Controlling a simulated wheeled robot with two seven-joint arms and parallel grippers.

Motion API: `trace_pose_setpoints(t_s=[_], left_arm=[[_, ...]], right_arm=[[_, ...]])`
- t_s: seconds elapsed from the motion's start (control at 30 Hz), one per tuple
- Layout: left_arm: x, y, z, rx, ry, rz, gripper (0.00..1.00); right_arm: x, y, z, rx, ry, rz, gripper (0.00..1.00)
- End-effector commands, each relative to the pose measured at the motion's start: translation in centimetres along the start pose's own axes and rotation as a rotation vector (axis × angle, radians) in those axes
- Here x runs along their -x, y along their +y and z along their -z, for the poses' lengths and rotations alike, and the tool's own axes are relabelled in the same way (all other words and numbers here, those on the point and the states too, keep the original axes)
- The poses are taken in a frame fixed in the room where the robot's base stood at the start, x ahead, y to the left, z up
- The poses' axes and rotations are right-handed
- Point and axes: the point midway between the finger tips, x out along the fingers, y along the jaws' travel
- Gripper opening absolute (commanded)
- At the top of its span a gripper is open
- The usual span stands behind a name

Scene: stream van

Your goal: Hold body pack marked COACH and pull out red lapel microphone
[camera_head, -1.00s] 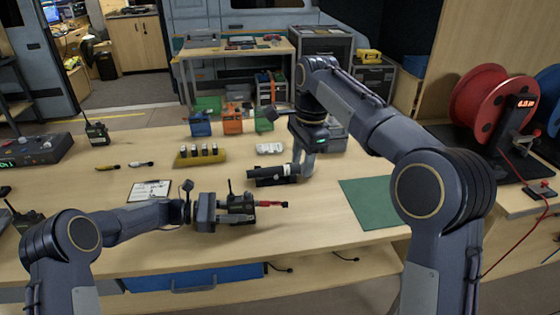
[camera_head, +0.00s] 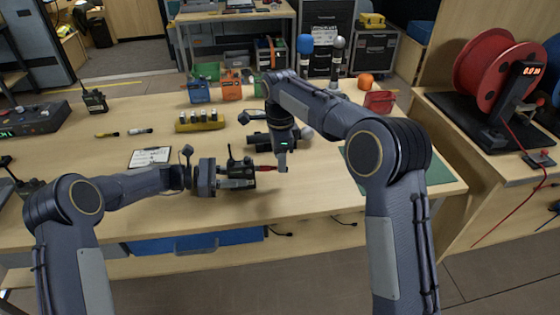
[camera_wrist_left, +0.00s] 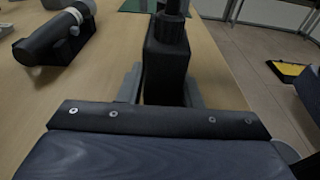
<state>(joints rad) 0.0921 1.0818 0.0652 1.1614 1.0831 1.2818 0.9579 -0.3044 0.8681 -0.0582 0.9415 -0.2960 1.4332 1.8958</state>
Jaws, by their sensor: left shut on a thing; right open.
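The black body pack (camera_head: 240,170) with a short antenna is held just above or on the bench, left of the middle. My left gripper (camera_head: 222,182) is shut on it. In the left wrist view the pack (camera_wrist_left: 166,68) sits between the two grey fingers. The marking COACH cannot be read. The red lapel microphone (camera_head: 265,168) sticks out from the pack's right side. My right gripper (camera_head: 283,165) points down, open, at the right end of the red piece. Whether it touches the red piece cannot be told.
A dark cylindrical device (camera_head: 259,139) lies just behind the pack; it also shows in the left wrist view (camera_wrist_left: 55,38). A yellow holder (camera_head: 199,125) stands farther back. A clipboard (camera_head: 150,156) lies left. A green mat (camera_head: 440,178) lies right, partly behind my right arm.

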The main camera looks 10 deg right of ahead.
Motion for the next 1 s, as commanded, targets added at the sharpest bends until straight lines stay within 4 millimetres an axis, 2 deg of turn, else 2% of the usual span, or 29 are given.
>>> trace_pose_setpoints(t_s=[0.2,0.5,0.83,0.87,0.9,1.0], left_arm=[[0.0,0.0,0.0,0.000,0.001,0.000,0.06],[0.0,0.0,0.0,0.000,0.001,0.000,0.06],[0.0,0.0,0.0,0.000,0.001,0.000,0.06],[0.0,0.0,0.0,0.000,0.001,0.000,0.06],[0.0,0.0,0.0,0.000,0.001,0.000,0.06],[0.0,0.0,0.0,0.000,0.001,0.000,0.06]], right_arm=[[-1.8,0.0,0.0,0.001,0.000,-0.001,0.41],[-2.0,0.0,0.0,0.001,0.000,0.000,0.41],[-2.0,0.0,0.0,0.001,0.000,0.000,0.00],[-2.0,0.0,0.0,0.001,0.000,0.000,0.00],[-2.0,0.0,0.0,0.001,0.000,0.000,0.12],[-1.9,0.0,0.0,0.001,0.000,0.001,0.00]])
